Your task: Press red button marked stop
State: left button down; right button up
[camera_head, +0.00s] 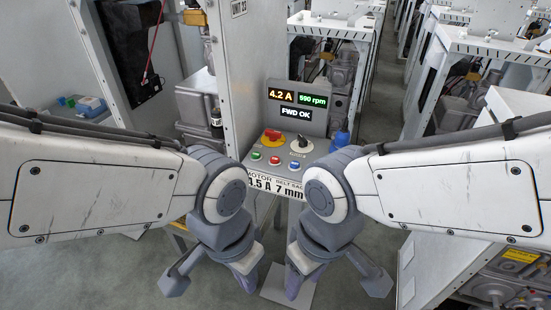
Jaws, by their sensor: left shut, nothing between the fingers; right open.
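A control box (315,158) stands ahead between my arms. Its sloped panel bears a small red button (275,161), between a green button (256,156) and a blue button (295,165). The labels by the buttons are too small to read. A red rotary handle on a yellow plate (272,136) and a black knob (301,143) sit behind the buttons. My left gripper (248,278) is shut and empty, hanging low in front of the box. My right gripper (294,282) is open beside it, also low. Both are apart from the panel; their fingertips are partly hidden.
A display (297,104) above the panel reads 4.2 A, 590 rpm and FWD OK. A blue object (340,138) stands at the panel's right edge. A white cabinet wall (248,60) rises behind at left. More machine frames (480,45) line the right; a floor aisle runs between.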

aim_at(274, 160)
jog(key=z, duration=0.25)
jog(key=k, duration=0.3)
jog(key=z, duration=1)
jog(key=k, duration=1.05)
jog(key=z, duration=0.85)
jog(key=i, duration=1.2)
jog(key=u, duration=1.2)
jog(key=i, duration=0.75)
jog(key=u, duration=0.9)
